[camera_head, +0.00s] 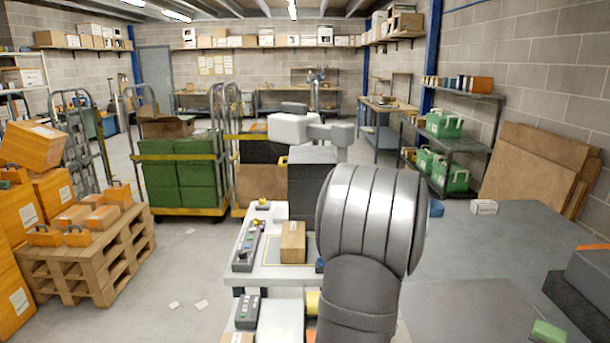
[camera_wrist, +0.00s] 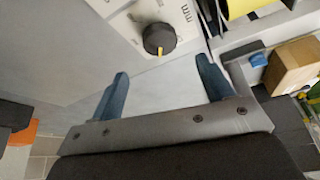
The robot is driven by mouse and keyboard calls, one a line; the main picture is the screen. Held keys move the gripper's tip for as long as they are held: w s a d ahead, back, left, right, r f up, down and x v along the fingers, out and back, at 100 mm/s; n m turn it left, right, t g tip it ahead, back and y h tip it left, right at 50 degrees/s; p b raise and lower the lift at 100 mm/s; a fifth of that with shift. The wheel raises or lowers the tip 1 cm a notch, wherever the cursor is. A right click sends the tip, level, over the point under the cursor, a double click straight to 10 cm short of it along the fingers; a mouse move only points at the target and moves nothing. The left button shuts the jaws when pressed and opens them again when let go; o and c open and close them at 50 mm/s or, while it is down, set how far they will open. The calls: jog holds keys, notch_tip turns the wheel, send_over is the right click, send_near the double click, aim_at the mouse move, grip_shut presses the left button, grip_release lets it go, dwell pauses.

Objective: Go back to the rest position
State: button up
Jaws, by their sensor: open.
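My gripper (camera_wrist: 162,66) shows in the wrist view with its two blue fingers wide apart and nothing between them. Beyond the fingertips is a black knob (camera_wrist: 159,38) with a yellow pointer on a white panel (camera_wrist: 122,6) with scale marks. The fingers look apart from the knob, though the exact gap is hard to judge. In the head view my grey arm fills the middle front, and I cannot make out the gripper's fingers there.
A white workbench (camera_head: 276,273) holds a cardboard box (camera_head: 292,243) and a grey button box (camera_head: 247,246). A pallet (camera_head: 90,256) with orange cases stands left. Carts with green crates (camera_head: 178,183) stand behind. Shelving with green cases (camera_head: 444,123) lines the right wall. Open floor lies between.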

jog(key=x, duration=0.9)
jog(key=shift+w+f, duration=0.1)
jog(key=shift+f, duration=0.2)
jog(key=shift+r+m, duration=0.15)
jog(key=shift+m, duration=0.25)
jog(key=shift+w+a+m+g+h, duration=0.15)
jog(key=shift+m+h, duration=0.3)
jog(key=shift+m, duration=0.65)
jog(key=shift+s+d+m+g+h, duration=0.1)
jog(key=shift+m+g+h, duration=0.25)
jog(key=shift+m, duration=0.75)
jog(key=m+g, duration=0.1)
jog(key=m, duration=0.2)
jog(key=m+g+h, duration=0.1)
jog(key=m, duration=0.2)
jog(key=shift+w+a+m+h, duration=0.15)
jog(key=shift+w+m+h, duration=0.05)
jog(key=shift+m+h, duration=0.1)
jog(key=shift+a+r, duration=0.2)
jog(key=shift+r, duration=0.3)
